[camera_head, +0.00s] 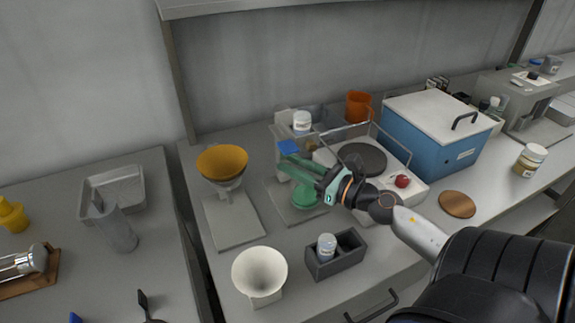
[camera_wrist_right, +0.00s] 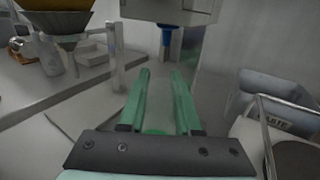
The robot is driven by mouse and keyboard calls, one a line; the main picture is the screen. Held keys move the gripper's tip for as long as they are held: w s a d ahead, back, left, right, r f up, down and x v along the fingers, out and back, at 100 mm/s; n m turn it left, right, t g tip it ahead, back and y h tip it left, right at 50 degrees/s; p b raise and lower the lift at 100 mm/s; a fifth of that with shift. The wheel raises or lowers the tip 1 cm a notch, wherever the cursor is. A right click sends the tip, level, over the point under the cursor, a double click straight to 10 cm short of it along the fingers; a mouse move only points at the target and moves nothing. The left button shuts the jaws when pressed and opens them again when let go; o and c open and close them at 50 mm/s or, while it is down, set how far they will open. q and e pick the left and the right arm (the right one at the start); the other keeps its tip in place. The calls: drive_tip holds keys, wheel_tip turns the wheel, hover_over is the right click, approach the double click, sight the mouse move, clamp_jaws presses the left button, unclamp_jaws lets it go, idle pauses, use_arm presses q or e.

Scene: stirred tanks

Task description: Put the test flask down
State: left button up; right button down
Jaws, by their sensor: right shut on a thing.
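The test flask (camera_head: 305,192) is a green, wide-bottomed vessel at the middle of the bench in the head view. It is over the grey base plate of a stirrer stand (camera_head: 284,210); I cannot tell whether it touches the plate. My right gripper (camera_head: 298,163), with green fingers, reaches in from the right and is shut on the flask at its upper part. In the right wrist view the two fingers (camera_wrist_right: 166,88) point forward, with a bit of green low between them; most of the flask is hidden there. My left gripper is not in view.
A blue-tipped stirrer (camera_head: 288,147) hangs close to the fingers. A hotplate with a dark round top (camera_head: 362,158) stands to the right, beside a wire rack. An orange funnel on a stand (camera_head: 222,162), a white funnel (camera_head: 260,272) and a grey holder (camera_head: 336,256) surround the spot.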

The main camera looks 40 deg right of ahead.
drive_tip(key=shift+w+a+f, duration=0.2)
drive_tip(key=shift+w+f, duration=0.6)
drive_tip(key=shift+w, duration=0.1)
drive_tip(key=shift+f, duration=0.1)
drive_tip(key=shift+f+b, duration=0.15)
drive_tip(key=shift+b, duration=0.3)
drive_tip(key=c, duration=0.6)
unclamp_jaws()
